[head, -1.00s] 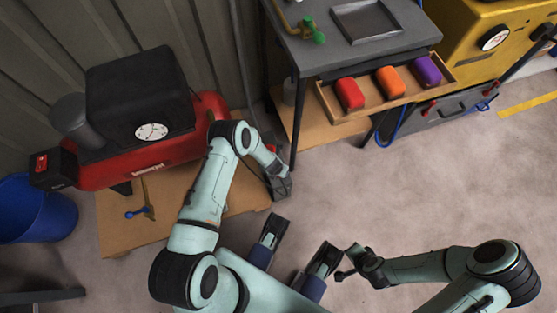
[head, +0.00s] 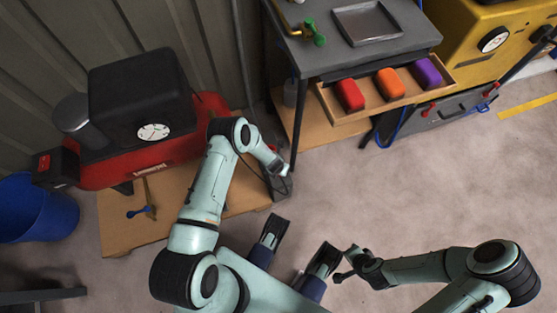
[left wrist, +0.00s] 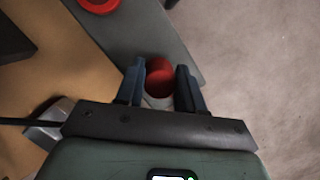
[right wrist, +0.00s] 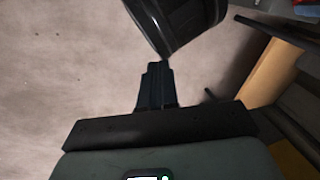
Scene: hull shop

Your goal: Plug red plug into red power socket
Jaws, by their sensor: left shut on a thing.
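My left gripper (left wrist: 160,85) is shut on a red, round-ended thing that looks like the red plug (left wrist: 159,75). Its lower part looks pale. Behind it lies a narrow grey surface (left wrist: 135,35), with a red round ring (left wrist: 98,4) at the top edge of the left wrist view; the ring may be a socket. I cannot tell whether the plug touches the grey surface. In the head view the left gripper (head: 280,184) is low beside the table leg, and the plug is hard to make out. My right gripper (right wrist: 155,85) looks shut and empty, above bare floor.
A red compressor (head: 150,160) stands on a wooden pallet (head: 115,235) at left. A grey table (head: 350,45) has an open drawer (head: 387,103) holding red, orange and purple blocks. A yellow machine (head: 470,50) stands at right. The floor (head: 440,180) at right is clear.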

